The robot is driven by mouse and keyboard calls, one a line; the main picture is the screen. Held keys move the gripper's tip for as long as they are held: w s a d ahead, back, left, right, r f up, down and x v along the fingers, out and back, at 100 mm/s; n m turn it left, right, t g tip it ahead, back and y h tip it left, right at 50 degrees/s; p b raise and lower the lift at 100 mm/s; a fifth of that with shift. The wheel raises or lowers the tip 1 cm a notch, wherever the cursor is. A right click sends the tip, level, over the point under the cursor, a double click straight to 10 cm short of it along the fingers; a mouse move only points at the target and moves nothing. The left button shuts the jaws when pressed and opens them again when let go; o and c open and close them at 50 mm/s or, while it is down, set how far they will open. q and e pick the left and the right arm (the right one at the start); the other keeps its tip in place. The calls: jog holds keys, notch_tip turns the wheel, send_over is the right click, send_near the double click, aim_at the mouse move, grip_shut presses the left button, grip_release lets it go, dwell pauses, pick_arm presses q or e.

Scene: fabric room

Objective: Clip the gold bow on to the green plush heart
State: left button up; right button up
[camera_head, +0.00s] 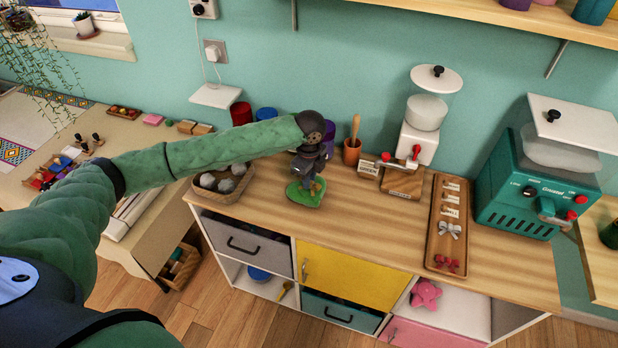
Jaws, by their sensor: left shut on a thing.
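The green plush heart (297,194) lies flat on the wooden counter, left of centre. My left gripper (313,183) points down over the right part of the heart and hides some of it. It is shut on a small golden-brown thing, which looks like the gold bow (317,188), mostly hidden by the fingers. I cannot tell whether the bow touches the heart. My right gripper is out of view.
A wooden tray (436,207) to the right holds small labels, a silver bow (450,230) and a red bow (447,265). A tray of grey balls (225,183) stands left of the heart. A teal machine (515,195) stands at the right. The counter between heart and wooden tray is clear.

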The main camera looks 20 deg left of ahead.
pick_arm(q)
jog(key=shift+f, duration=0.45)
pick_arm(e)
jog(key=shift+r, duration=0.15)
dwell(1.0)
pick_arm(q)
jog(key=o, duration=0.7)
jog(key=shift+o, duration=0.2)
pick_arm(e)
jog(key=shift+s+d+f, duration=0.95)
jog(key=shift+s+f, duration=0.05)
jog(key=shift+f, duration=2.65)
pick_arm(q)
jog(key=shift+r+b, duration=0.5)
jog(key=shift+r, duration=1.15)
jog(key=shift+r+b, duration=0.65)
jog(key=shift+r, duration=1.55)
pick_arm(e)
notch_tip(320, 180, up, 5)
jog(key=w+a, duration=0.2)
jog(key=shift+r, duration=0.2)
